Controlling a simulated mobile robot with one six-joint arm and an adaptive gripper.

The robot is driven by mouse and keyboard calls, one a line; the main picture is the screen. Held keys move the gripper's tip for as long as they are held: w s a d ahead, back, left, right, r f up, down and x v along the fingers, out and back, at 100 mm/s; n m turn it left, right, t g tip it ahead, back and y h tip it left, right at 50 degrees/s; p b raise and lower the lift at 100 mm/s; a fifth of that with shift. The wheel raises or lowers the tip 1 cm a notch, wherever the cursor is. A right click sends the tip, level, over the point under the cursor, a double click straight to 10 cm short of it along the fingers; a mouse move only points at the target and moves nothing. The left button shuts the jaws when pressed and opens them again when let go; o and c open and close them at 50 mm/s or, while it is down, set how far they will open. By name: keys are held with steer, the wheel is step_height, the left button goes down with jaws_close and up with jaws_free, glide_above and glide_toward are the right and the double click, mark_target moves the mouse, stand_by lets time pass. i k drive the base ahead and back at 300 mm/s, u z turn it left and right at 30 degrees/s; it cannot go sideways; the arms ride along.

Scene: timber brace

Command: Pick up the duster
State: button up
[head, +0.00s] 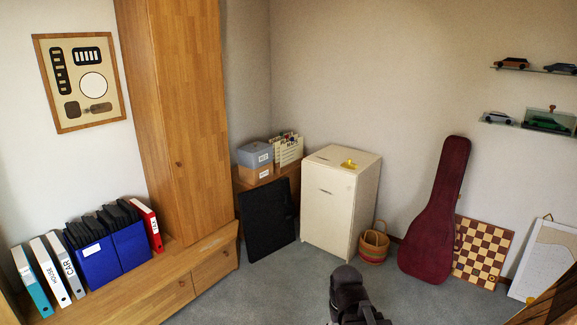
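A small bright yellow item, which looks like a crumpled cloth duster (348,165), lies on top of the cream cabinet (328,210) near its right side. It is small in the head view, so its exact shape is hard to tell. A dark part of my arm shows at the bottom centre, in front of the cabinet and well apart from it. No gripper fingers can be made out.
A woven basket (374,246) and a dark red guitar case (436,215) stand right of the cabinet. A black panel (267,220) leans at its left. A chessboard (480,250) leans on the wall. Grey carpet (285,285) in front is clear.

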mark_target(349, 165)
steer(key=u, duration=0.45)
steer(key=i, duration=1.5)
steer(key=z, duration=0.45)
steer(key=i, duration=0.8)
steer(key=z, duration=0.6)
steer(key=i, duration=1.65)
steer(key=z, duration=0.15)
